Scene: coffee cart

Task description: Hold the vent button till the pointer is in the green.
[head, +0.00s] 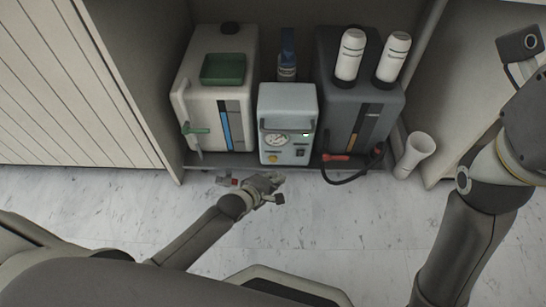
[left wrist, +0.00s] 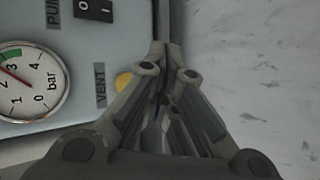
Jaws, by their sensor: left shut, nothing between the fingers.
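The pale blue-grey pump unit (head: 288,101) stands in the middle of the low shelf and carries a round white gauge (head: 275,140). In the left wrist view the gauge (left wrist: 22,82) is cut off at the left edge; it has a green arc and a red pointer. The pointer's line lies below the green arc. The yellow vent button (left wrist: 124,82) shows beside its VENT label (left wrist: 100,85), partly behind a finger. My left gripper (head: 274,180) is shut and empty, in front of the unit's lower face. In the wrist view its fingers (left wrist: 168,45) lie right of the button, seemingly not on it.
A white canister (head: 207,108) with a green top stands left of the unit. A dark canister (head: 350,110) with two white bottles (head: 350,55) on top stands right. A dark hose (head: 362,174) hangs by a white cup (head: 415,153).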

